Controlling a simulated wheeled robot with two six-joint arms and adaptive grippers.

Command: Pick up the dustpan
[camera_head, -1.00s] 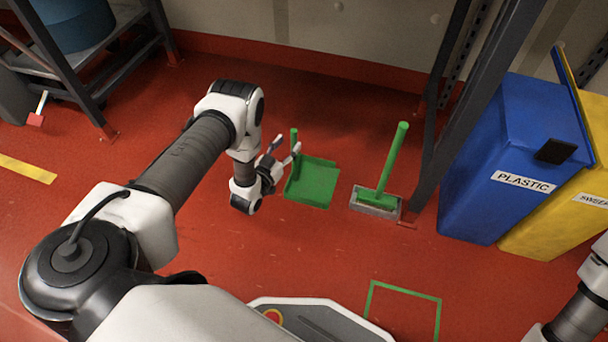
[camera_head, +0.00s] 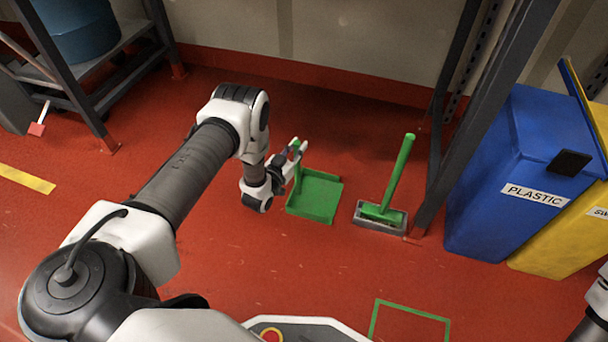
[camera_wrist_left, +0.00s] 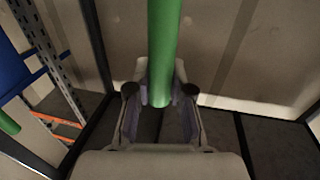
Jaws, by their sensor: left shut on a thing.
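The green dustpan (camera_head: 318,198) sits on the red floor with its upright handle at its left side. My left gripper (camera_head: 295,150) is shut on the dustpan handle near its top. In the left wrist view the green handle (camera_wrist_left: 163,45) runs between the two fingers of the left gripper (camera_wrist_left: 160,92). The pan looks flat on the floor. Part of my right arm shows at the right edge of the head view, but its gripper does not.
A green brush (camera_head: 398,175) stands in a grey tray (camera_head: 394,229) right of the dustpan, beside a dark rack post (camera_head: 460,145). A blue plastic bin (camera_head: 505,200) and a yellow bin (camera_head: 562,237) stand farther right. A green floor outline (camera_head: 412,310) lies in front.

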